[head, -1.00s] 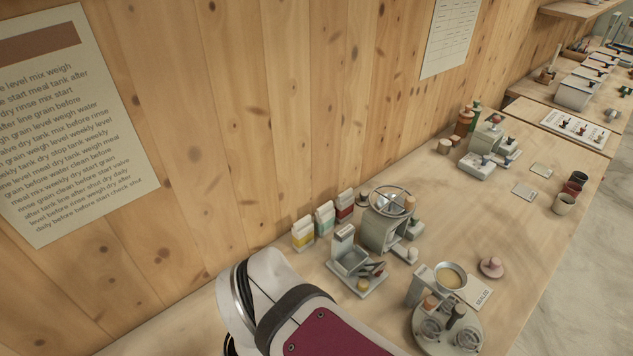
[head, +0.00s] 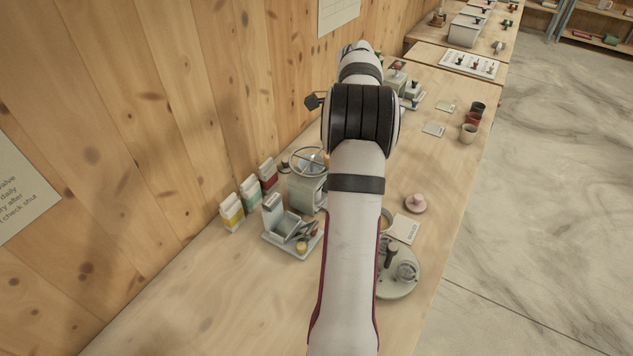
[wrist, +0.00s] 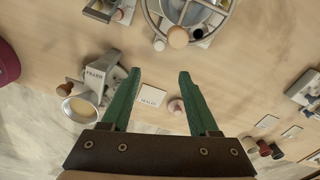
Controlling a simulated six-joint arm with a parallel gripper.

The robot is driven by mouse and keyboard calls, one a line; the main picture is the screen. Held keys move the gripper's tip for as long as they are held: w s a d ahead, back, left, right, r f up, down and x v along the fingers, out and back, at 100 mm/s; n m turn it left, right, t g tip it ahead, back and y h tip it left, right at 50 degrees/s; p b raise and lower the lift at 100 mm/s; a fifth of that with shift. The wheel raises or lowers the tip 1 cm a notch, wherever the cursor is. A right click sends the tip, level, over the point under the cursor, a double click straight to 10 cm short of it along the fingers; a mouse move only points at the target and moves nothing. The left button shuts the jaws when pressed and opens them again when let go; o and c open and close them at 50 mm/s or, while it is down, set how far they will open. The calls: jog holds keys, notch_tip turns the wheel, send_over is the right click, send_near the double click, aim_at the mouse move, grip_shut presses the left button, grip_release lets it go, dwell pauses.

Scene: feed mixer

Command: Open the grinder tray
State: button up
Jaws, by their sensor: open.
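The grinder is a pale grey-green box (head: 306,192) with a round wheel-like rim (head: 308,161) on top, standing on the bench by the wooden wall. My arm covers its right side in the head view, so I cannot make out its tray. In the wrist view the round rim (wrist: 188,22) shows at the top edge, with a tan knob on it. My gripper (wrist: 160,72) has two green fingers, spread apart with nothing between them. It hangs above the bench, apart from the grinder. The head view does not show the fingers.
Several cartons (head: 250,199) and a grey tray of small tools (head: 291,235) stand left of the grinder. Cups (head: 470,125) stand near the bench's right edge.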

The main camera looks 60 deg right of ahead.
notch_tip(320, 180, down, 15)
jog(key=shift+a+r, duration=0.1)
jog(key=shift+c, duration=0.3)
grip_shut()
jog(key=shift+r, duration=0.1)
dwell(1.0)
